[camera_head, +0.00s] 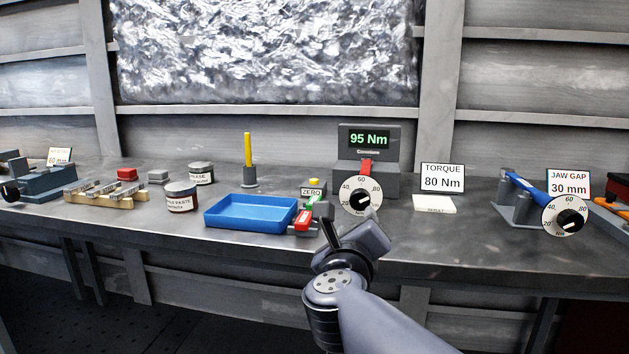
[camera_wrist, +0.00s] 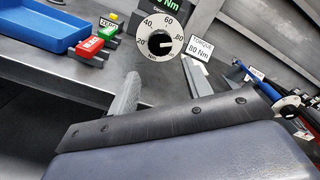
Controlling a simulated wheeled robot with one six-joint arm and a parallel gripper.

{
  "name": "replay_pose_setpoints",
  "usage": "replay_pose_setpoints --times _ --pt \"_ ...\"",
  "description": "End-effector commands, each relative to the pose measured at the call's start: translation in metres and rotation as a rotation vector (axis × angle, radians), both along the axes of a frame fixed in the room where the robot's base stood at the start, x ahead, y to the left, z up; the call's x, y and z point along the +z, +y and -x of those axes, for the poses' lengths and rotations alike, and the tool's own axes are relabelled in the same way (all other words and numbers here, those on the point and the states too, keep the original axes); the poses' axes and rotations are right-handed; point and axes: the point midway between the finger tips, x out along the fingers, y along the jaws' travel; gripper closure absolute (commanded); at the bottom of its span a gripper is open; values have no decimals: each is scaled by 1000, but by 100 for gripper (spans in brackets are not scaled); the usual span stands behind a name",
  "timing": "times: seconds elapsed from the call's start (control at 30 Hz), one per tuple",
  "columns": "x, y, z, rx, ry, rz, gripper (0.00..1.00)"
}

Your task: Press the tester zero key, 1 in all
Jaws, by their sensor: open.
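The tester (camera_head: 369,139) is a grey box at the back of the bench with a green "95 Nm" display. Left of it, a small block labelled ZERO (camera_head: 311,191) carries a yellow key (camera_head: 314,182). The yellow key also shows at the top left of the wrist view (camera_wrist: 113,16). My gripper (camera_head: 343,229) is open and empty, in front of the dial and to the right of and nearer than the zero key, apart from it. In the wrist view, nothing shows between its fingers.
A red block (camera_head: 303,221) and a green block (camera_head: 325,210) stand in front of the zero key. A blue tray (camera_head: 250,226) lies to the left. A round dial (camera_head: 361,196) is behind my gripper. A TORQUE 80 Nm sign (camera_head: 442,177) stands right.

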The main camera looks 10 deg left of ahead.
Motion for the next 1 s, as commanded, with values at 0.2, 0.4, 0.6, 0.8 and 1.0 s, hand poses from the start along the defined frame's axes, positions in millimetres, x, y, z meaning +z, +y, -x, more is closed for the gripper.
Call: replay_pose_setpoints --times 0.2,0.4,0.6,0.8,1.0 --pt "0 0 0 0 0 0 71" --pt "0 0 0 0 0 0 87" --pt "0 0 0 0 0 0 100" --pt "0 0 0 0 0 0 100" --pt "0 0 0 0 0 0 100"
